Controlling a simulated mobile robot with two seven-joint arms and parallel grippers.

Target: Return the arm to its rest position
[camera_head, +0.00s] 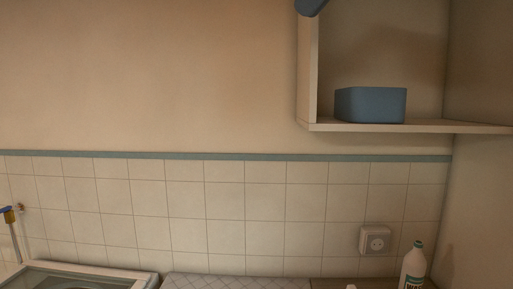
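A small pale tip shows at the bottom edge of the head view, left of the white bottle. It may be part of my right gripper, but too little of it shows to be sure, or to tell whether it is open or shut. My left gripper and both arms are out of view.
An open wall cabinet (420,127) at upper right holds a blue box (371,105). A blue-grey piece (310,5) shows at its top left. A wall socket (375,240), a white bottle (413,267) and a sink (80,275) are lower. The left wall is clear.

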